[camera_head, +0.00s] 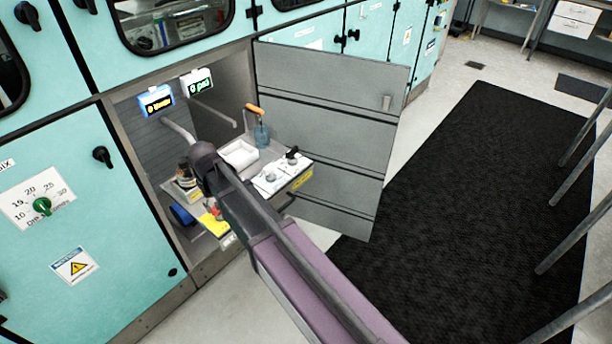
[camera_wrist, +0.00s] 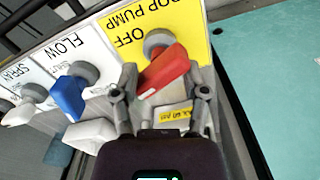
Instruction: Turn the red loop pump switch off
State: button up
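The red loop pump switch (camera_wrist: 164,72) shows in the wrist view on a yellow label (camera_wrist: 193,25) reading "OOP PUMP" and "OFF", upside down in the picture. Its red handle slants from upper right to lower left. My gripper (camera_wrist: 163,90) is open, with one finger on each side of the red handle. I cannot tell whether either finger touches it. In the head view my arm reaches into the open cabinet.
In the head view the grey cabinet door (camera_head: 335,110) stands open on the right. A blue display (camera_head: 156,101) hangs inside the cabinet.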

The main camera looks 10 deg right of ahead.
jog(key=n, duration=0.3)
jog(key=shift+r+n+p, duration=0.3)
jog(key=shift+r+p, duration=0.1)
notch_tip(320, 180, up, 13)
jog(key=p, duration=1.3)
jog(key=s+d+m, duration=0.3)
jog(key=s+d, duration=0.2)
jog(key=d, duration=0.7)
jog(key=s+d+r+m+p, duration=0.1)
jog(key=s+d+m, duration=0.2)
jog(key=d, duration=0.9)
jog(key=shift+s+d+r, duration=0.15)
jog(key=shift+s+d, duration=0.1)
jog(key=shift+s, duration=0.75)
